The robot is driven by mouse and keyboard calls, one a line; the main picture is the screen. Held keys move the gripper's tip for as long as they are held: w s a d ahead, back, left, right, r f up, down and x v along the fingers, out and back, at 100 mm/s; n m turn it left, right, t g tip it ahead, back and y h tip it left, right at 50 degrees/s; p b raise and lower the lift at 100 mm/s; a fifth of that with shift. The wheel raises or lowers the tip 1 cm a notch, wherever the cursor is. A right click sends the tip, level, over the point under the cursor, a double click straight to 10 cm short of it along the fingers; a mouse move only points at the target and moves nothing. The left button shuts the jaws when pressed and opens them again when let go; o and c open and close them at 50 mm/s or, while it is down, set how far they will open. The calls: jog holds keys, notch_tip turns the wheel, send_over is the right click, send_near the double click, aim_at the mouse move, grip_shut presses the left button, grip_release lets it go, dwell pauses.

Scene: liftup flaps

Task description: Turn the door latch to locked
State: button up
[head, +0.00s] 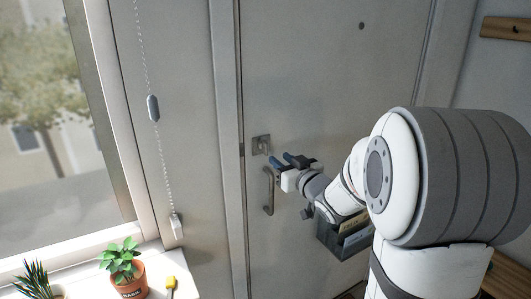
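The door latch (262,142) is a small square metal plate with a little turn piece, near the left edge of the grey door (330,75). My gripper (281,158) is just below and to the right of the latch, pointing toward it. Its two dark fingers show a gap between them and nothing is seen in it. Whether a fingertip touches the latch, and which way the turn piece points, is too small to tell.
A vertical door handle (268,191) is below the latch. A dark holder with papers (345,240) is below my arm. A bead chain (153,108) hangs left of the door frame.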

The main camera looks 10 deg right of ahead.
aim_at(267, 149)
jog(key=p+x, duration=0.1)
jog(key=x, duration=0.6)
jog(key=shift+w+a, duration=0.1)
jog(key=shift+c, duration=0.2)
